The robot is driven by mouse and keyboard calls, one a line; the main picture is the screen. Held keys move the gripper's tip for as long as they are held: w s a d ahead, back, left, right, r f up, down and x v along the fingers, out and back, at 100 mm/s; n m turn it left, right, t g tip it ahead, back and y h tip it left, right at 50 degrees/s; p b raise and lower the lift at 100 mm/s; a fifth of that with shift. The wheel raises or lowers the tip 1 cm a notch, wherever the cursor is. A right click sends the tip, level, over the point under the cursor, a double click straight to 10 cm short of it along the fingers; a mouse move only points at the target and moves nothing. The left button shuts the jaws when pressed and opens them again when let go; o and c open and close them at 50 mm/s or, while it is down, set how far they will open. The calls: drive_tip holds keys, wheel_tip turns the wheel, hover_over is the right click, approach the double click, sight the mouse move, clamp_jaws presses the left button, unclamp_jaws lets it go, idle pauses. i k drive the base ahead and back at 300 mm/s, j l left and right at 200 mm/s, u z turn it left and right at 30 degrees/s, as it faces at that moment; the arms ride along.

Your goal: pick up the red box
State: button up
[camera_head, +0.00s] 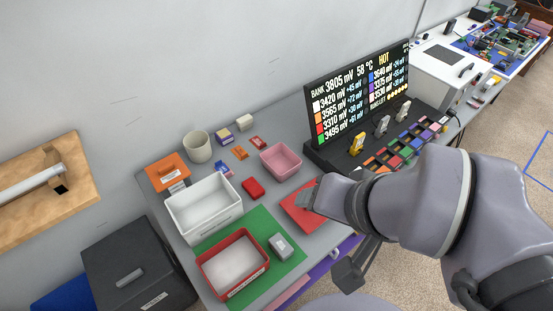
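An open red box (264,256) with a whitish inside and a label on its front stands on the green mat (247,224) at the front of the table. A small solid red block (252,188) lies behind it on the grey table top. A flat red square (293,207) lies on the table to the right. My arm reaches in from the right, and my gripper (306,198) is over or beside this flat red square, right of the open red box and the red block. Its fingers are small and partly hidden, so I cannot tell whether they are open.
A white bin (204,228), a pink bin (297,162), an orange container (158,183) and a beige cup (197,147) stand around the red things. A grey block (281,246) sits on the mat. A display panel (320,99) rises at the back right.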

sight(235, 262)
drive_tip(key=k+u, duration=0.1)
drive_tip(key=u, duration=1.05)
drive_tip(key=i+j, duration=0.05)
